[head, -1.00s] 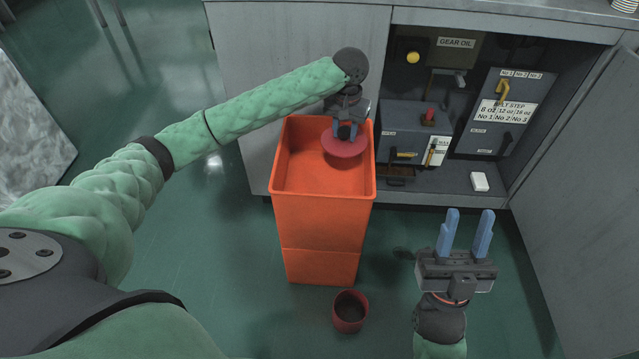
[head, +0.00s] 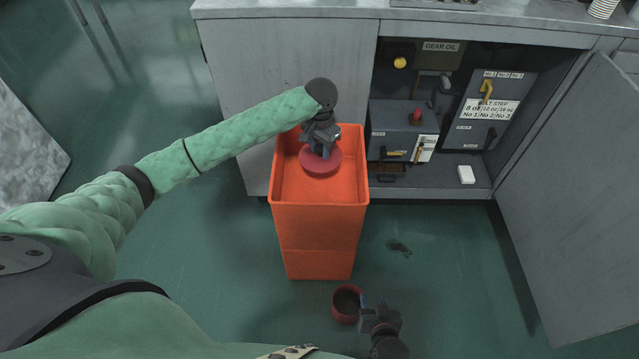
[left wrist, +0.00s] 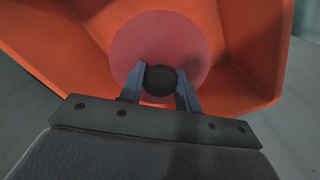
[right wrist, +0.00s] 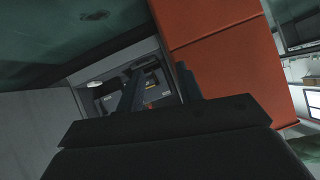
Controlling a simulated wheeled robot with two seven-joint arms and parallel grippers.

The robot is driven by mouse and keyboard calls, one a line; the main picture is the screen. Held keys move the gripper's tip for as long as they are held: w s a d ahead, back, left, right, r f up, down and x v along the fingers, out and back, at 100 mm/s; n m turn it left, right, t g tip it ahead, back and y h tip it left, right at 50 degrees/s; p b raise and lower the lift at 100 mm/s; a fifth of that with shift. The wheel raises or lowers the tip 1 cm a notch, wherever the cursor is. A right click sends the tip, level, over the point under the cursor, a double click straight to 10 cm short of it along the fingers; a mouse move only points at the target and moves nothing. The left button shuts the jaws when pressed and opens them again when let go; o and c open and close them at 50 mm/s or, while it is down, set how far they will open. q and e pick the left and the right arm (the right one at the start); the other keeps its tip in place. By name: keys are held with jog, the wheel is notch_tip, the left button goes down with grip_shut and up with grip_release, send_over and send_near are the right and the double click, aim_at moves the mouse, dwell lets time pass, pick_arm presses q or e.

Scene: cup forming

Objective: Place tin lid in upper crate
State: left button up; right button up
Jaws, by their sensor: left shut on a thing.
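The tin lid is a red disc (head: 322,166) with a round black knob. My left gripper (head: 321,150) is shut on the knob. The left wrist view shows the fingers on both sides of the knob and the red disc (left wrist: 160,35) beyond them. The lid is within the outline of the open top of the upper orange crate (head: 318,222); I cannot tell its exact height over the crate floor. My right gripper (head: 374,301) is low near the floor, partly hidden in the head view. In the right wrist view its fingers (right wrist: 158,82) stand apart with nothing between them.
The upper crate stands on a lower orange crate (head: 318,264). A red tin (head: 346,304) stands on the green floor close to my right gripper. Behind is an open cabinet with grey machine boxes (head: 400,118) and a white block (head: 466,174). Its door (head: 575,200) swings out right.

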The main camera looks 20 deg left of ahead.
pick_arm(q)
jog(key=shift+s+f+m+p, duration=0.1)
jog(key=shift+s+m+p, duration=0.25)
jog(key=shift+p, duration=0.2)
jog(key=shift+f, duration=0.2)
send_over(320, 182)
notch_tip(320, 182, down, 9)
jog(key=shift+f, duration=0.35)
pick_arm(e)
jog(key=s+f+g, duration=0.3)
jog(key=s+f, duration=0.4)
jog(key=shift+d, duration=0.4)
jog(key=shift+r, duration=0.15)
pick_arm(q)
jog(key=o, duration=1)
jog(key=shift+f, duration=0.1)
notch_tip(320, 182, up, 12)
jog(key=shift+r, duration=0.15)
pick_arm(e)
jog(key=shift+r, duration=0.15)
